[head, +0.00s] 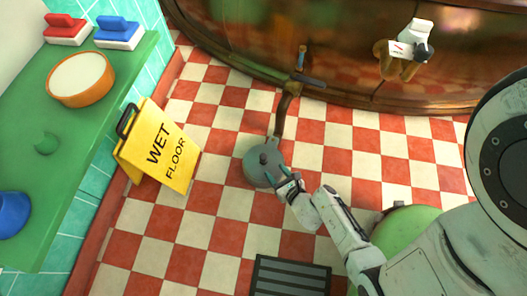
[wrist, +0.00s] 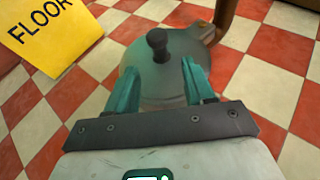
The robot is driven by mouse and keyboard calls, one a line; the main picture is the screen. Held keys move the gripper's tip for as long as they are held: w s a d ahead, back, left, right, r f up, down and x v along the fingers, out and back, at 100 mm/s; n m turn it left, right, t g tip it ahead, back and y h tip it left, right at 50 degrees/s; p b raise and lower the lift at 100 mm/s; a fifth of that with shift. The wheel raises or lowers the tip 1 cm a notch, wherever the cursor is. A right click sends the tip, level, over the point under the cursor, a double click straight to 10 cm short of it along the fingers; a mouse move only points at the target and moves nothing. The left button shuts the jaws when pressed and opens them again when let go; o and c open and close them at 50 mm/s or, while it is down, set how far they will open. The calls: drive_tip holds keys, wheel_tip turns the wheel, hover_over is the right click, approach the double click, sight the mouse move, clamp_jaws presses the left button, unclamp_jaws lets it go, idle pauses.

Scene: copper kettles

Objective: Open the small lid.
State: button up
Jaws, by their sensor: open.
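The small lid (head: 260,168) is a grey-green round disc with a dark knob (head: 263,157) at its middle. It lies low near the floor, at the end of a curved brown pipe (head: 283,112) from the large copper kettle (head: 340,60). In the wrist view the lid (wrist: 150,70) is ahead of my gripper, with its dark knob (wrist: 157,42) standing up just beyond the fingertips. My gripper (head: 279,178) is at the lid's lower right edge in the head view. In the wrist view its two green fingers (wrist: 160,75) are apart, with nothing held between them.
A yellow wet floor sign (head: 160,147) stands left of the lid. A green counter (head: 90,135) runs along the left wall with a bowl (head: 80,79) and brushes. A dark floor grate (head: 290,277) lies below. The checkered floor around the lid is mostly clear.

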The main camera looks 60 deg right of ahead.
sight(265, 161)
drive_tip(key=b+x, duration=0.3)
drive_tip(key=x, duration=0.6)
drive_tip(key=shift+w+d+b, duration=0.15)
drive_tip(key=shift+w+b, duration=0.2)
drive_tip(key=shift+b, duration=0.05)
drive_tip(key=shift+c, duration=0.3)
clamp_jaws()
